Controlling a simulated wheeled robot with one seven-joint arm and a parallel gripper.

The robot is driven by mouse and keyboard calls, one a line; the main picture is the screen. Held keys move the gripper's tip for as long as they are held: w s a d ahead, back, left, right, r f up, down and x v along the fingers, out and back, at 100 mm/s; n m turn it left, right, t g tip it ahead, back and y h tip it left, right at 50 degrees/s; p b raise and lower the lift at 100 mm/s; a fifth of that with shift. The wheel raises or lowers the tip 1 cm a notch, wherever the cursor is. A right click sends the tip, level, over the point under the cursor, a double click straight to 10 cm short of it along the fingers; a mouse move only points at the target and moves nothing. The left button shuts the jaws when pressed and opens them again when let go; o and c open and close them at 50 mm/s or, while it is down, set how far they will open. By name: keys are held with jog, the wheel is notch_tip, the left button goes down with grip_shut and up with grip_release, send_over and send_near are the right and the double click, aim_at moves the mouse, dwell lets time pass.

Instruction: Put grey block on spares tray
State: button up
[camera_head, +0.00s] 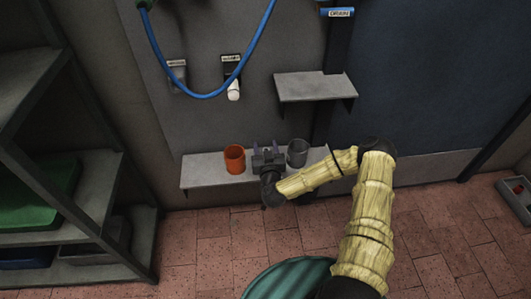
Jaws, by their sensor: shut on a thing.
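My gripper (267,158) is low over the narrow grey wall shelf, between an orange cup and a grey cup. It is shut on a small dark grey piece, which looks like the grey block and is mostly hidden by the gripper. I cannot tell if the piece touches the shelf.
The orange cup (234,159) and grey cup (297,152) stand close on either side of my gripper. A small empty shelf (313,89) is above. A blue hose (209,96) hangs at the upper left. A dark rack (60,200) fills the left side.

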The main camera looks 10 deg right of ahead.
jog(key=shift+f, duration=1.1)
jog(key=shift+f, duration=0.1)
jog(key=o, duration=1.1)
jog(key=shift+s, duration=0.3)
jog(key=s+p, duration=0.2)
jog(key=s, duration=0.9)
jog(key=shift+s+a+r+p, duration=0.2)
jog(key=shift+r+p, duration=0.2)
